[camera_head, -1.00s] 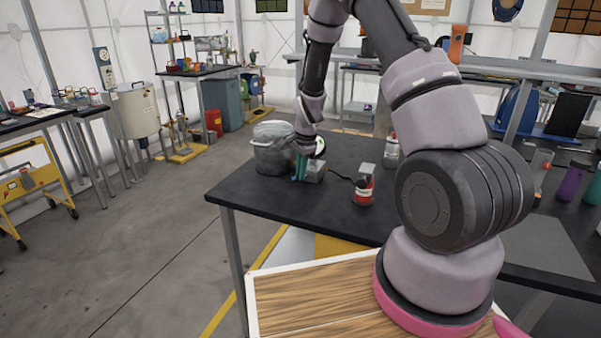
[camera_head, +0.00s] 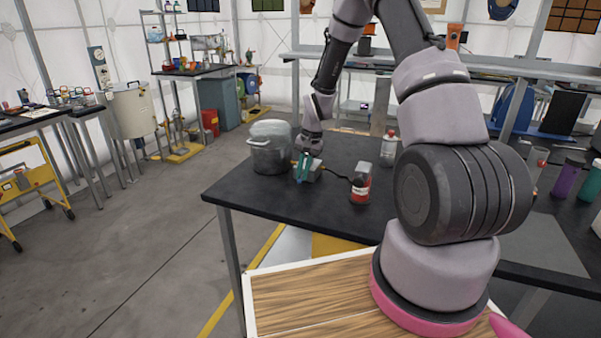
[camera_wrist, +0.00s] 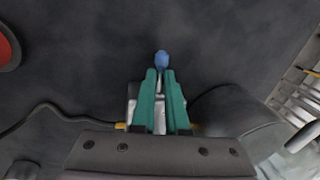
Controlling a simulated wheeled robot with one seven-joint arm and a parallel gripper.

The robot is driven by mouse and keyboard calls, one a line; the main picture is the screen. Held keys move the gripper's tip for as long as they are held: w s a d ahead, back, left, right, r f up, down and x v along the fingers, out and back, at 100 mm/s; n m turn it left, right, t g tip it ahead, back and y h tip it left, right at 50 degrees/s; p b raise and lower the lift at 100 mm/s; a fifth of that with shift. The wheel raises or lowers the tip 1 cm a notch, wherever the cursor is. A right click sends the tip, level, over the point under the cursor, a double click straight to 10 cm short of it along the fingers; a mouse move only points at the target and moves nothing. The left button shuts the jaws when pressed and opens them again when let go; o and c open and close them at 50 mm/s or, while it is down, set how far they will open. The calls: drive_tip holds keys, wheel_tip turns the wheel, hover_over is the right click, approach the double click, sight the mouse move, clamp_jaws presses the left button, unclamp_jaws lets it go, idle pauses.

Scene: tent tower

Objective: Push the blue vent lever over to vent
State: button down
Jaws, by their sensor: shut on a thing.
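My gripper (camera_wrist: 161,74) has two teal fingers, close together, with the blue vent lever (camera_wrist: 162,60) between their tips. The lever's rounded blue end sticks out past the fingertips in the wrist view; its lower part is hidden by the fingers. A small grey metal box (camera_wrist: 133,91) lies under the fingers, with yellow-orange bits at its sides. In the head view my gripper (camera_head: 303,165) is at this box (camera_head: 316,166) on the dark table, and the lever is too small to make out. I cannot tell the lever's exact setting.
A red bottle-like thing (camera_head: 361,187) stands to the right, with a black cable running toward the box. A white bottle (camera_head: 389,147) stands behind it. The table's front left (camera_head: 255,195) is clear.

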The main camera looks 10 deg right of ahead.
drive_tip(key=n, duration=0.2)
drive_tip(key=d+n+g, duration=0.1)
drive_tip(key=n, duration=0.2)
drive_tip(key=shift+s+d, duration=0.1)
drive_tip(key=shift+s, duration=0.05)
drive_tip(key=shift+d+n, duration=0.1)
drive_tip(key=shift+n, duration=0.3)
drive_tip(key=c, duration=0.9)
unclamp_jaws()
drive_tip(key=shift+c, duration=0.2)
